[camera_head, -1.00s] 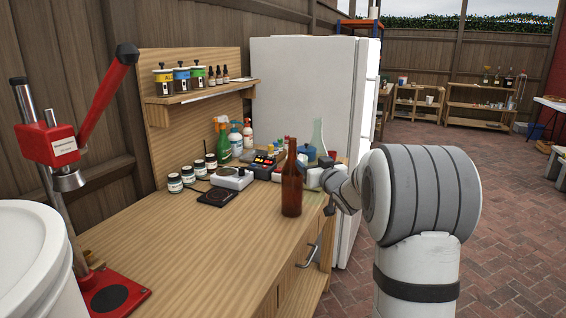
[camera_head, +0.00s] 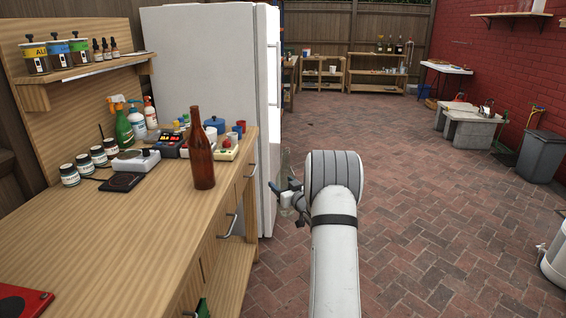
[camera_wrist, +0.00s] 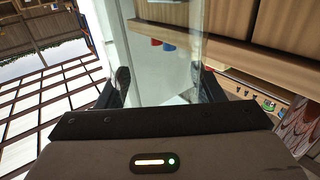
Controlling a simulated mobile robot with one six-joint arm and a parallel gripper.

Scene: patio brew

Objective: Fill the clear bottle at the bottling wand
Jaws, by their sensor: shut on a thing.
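The clear bottle (camera_wrist: 150,62) is held between the two dark fingers of my gripper (camera_wrist: 166,84) in the wrist view. Its see-through glass runs up past the top edge of that view. In the head view my gripper (camera_head: 289,197) is beside the workbench's right end, over the brick floor. The clear bottle (camera_head: 285,165) shows there only faintly, roughly upright. My arm hides part of the gripper. I cannot make out the bottling wand in either view.
A brown bottle (camera_head: 201,150) stands on the wooden workbench (camera_head: 110,235) at left. A white fridge (camera_head: 205,65) stands behind it. Open brick floor (camera_head: 430,215) lies to the right. A white container (camera_head: 556,255) is cut off at the right edge.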

